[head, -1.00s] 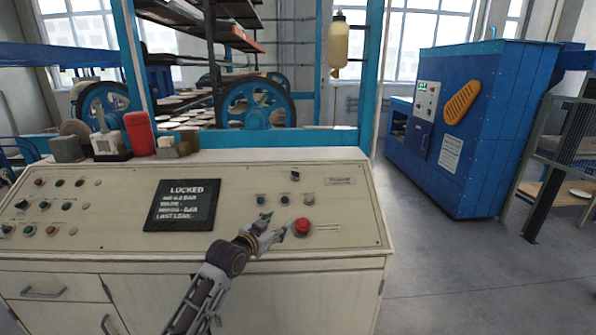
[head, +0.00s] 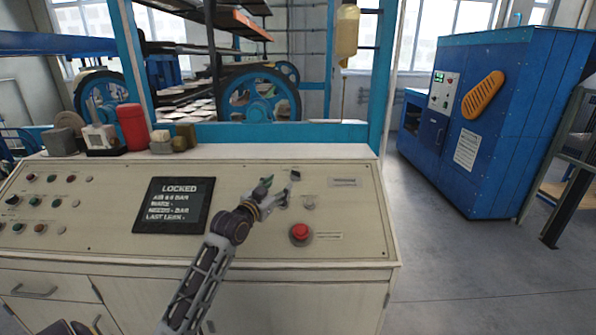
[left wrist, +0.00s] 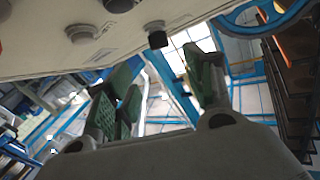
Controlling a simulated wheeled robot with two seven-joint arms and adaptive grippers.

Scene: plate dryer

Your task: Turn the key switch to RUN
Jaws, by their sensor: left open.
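The key switch (head: 295,174) is a small dark knob at the top of the panel's right part. A dark knob (left wrist: 157,38), which looks like the same switch, sticks out from the panel in the left wrist view. My left gripper (head: 280,186) is open over the panel, its fingertips just short of the switch and partly hiding the small buttons below. In the left wrist view its green-padded fingers (left wrist: 165,88) are spread with nothing between them; the knob appears beyond the gap, not gripped.
A red mushroom button (head: 300,232) sits below the gripper. A dark screen (head: 174,205) reads LOCKED on the cream console (head: 110,245). A red canister (head: 132,127) and small items stand on its back ledge. A blue cabinet (head: 485,130) stands at the right.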

